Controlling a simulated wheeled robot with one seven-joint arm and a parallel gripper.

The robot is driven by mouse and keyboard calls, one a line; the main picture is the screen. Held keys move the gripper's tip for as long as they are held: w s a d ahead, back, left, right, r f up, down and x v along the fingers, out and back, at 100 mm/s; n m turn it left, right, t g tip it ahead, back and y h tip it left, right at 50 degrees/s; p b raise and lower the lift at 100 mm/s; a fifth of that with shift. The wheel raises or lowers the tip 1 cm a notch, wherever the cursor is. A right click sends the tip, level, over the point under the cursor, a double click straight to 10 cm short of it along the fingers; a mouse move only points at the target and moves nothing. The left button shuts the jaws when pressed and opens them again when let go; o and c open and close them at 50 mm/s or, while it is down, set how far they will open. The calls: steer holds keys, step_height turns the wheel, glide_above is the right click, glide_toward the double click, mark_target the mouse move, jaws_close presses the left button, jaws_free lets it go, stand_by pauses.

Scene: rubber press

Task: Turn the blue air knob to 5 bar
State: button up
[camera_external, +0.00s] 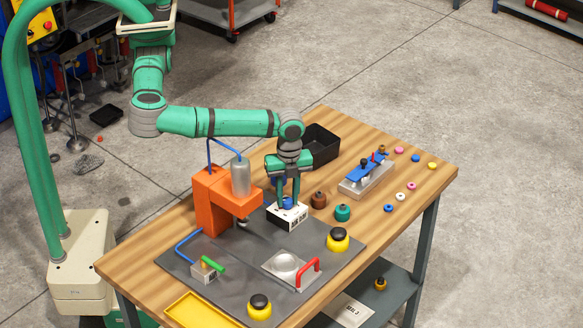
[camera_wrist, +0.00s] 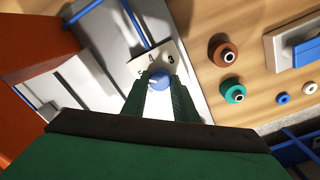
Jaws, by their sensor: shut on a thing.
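My gripper (camera_external: 291,201) points down over the box. Its two green fingers are shut on the knob, one on each side, in the wrist view (camera_wrist: 159,88).
An orange press (camera_external: 207,200) with a grey cylinder stands close left of my gripper. Brown (camera_external: 319,200) and teal (camera_external: 342,212) pieces stand to the right. A black-and-yellow button (camera_external: 338,240), a red handle (camera_external: 308,272) and a black bin (camera_external: 322,145) are nearby.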

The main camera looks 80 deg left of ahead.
mark_target(288, 199)
steer(key=shift+n, duration=0.6)
steer(key=o, duration=1.1)
steer(key=shift+c, duration=0.2)
step_height(288, 199, up, 11)
steer(key=shift+w, duration=0.15)
steer(key=shift+a+f, duration=0.1)
